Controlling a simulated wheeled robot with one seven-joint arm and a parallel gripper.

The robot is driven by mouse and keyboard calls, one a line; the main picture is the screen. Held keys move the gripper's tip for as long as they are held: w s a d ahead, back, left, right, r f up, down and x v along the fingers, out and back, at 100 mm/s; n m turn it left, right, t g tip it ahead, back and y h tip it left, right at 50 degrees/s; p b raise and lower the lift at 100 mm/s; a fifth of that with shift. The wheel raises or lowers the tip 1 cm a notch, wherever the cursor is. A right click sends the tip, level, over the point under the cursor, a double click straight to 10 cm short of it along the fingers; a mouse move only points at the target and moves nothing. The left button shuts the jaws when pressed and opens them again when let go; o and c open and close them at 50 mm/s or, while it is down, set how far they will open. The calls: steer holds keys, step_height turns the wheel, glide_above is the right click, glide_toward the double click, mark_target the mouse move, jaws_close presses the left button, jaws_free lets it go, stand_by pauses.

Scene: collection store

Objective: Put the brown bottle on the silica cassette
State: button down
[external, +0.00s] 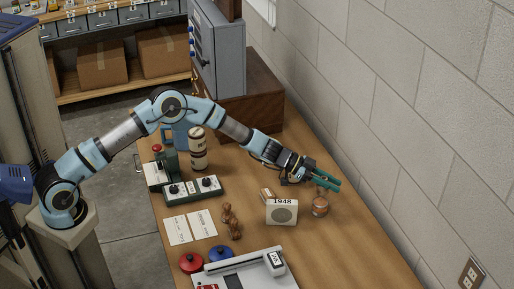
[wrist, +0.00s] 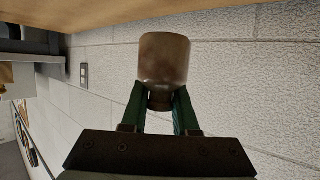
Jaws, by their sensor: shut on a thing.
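The brown bottle (external: 320,207) is at the right side of the wooden table, just right of a small white box marked 1948. My gripper (external: 327,182) reaches over it with green fingers. In the wrist view my gripper (wrist: 160,105) is shut on the narrow neck of the bottle (wrist: 165,60), whose wider body extends beyond the fingertips. I cannot tell whether its base touches the table. The white box (external: 282,212) has a round dark grey face; I cannot tell for sure whether it is the silica cassette.
Red (external: 191,262) and blue (external: 221,253) round items and a white device (external: 245,272) are in front. A block wall (external: 400,130) borders the right.

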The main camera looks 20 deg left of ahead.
steer(key=shift+f, duration=2)
steer(key=shift+f, duration=0.1)
steer(key=c, duration=0.7)
jaws_free()
steer(key=shift+f, duration=0.1)
steer(key=shift+r, duration=0.25)
steer(key=b+v, duration=0.2)
steer(key=v, duration=1)
